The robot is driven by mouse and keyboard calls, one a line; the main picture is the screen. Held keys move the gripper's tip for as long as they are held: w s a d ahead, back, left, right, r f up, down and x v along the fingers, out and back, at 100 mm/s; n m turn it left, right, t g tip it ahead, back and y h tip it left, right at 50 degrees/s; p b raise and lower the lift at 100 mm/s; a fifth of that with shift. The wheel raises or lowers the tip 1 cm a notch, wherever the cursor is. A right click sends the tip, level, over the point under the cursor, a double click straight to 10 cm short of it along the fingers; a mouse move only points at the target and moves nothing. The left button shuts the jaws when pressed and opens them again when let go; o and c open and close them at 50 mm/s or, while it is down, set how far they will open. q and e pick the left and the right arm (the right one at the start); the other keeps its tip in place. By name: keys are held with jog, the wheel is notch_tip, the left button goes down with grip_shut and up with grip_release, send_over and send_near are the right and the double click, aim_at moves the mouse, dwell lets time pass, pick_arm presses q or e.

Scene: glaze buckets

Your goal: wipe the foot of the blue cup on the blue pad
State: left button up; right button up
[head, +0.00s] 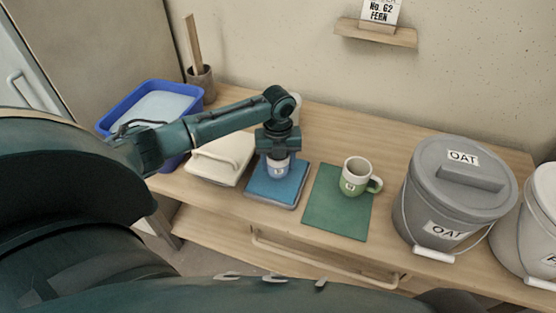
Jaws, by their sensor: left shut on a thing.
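The blue cup (277,169) is upright over the blue pad (263,189). My left gripper (277,153) is shut on the cup from above and covers its upper part. The cup's foot is at or very close to the pad's surface; I cannot tell if it touches. The pad lies in a shallow tray near the table's front edge. My right gripper does not show.
A green and white mug (354,177) stands on a green mat (336,215) right of the pad. A cream lidded box (218,161) is close on the left. A blue tub (135,98) stands behind it. A grey OAT bucket (452,200) is on the right.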

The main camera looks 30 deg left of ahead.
pick_arm(q)
jog(key=shift+f+b, duration=0.3)
jog(key=shift+f, duration=0.35)
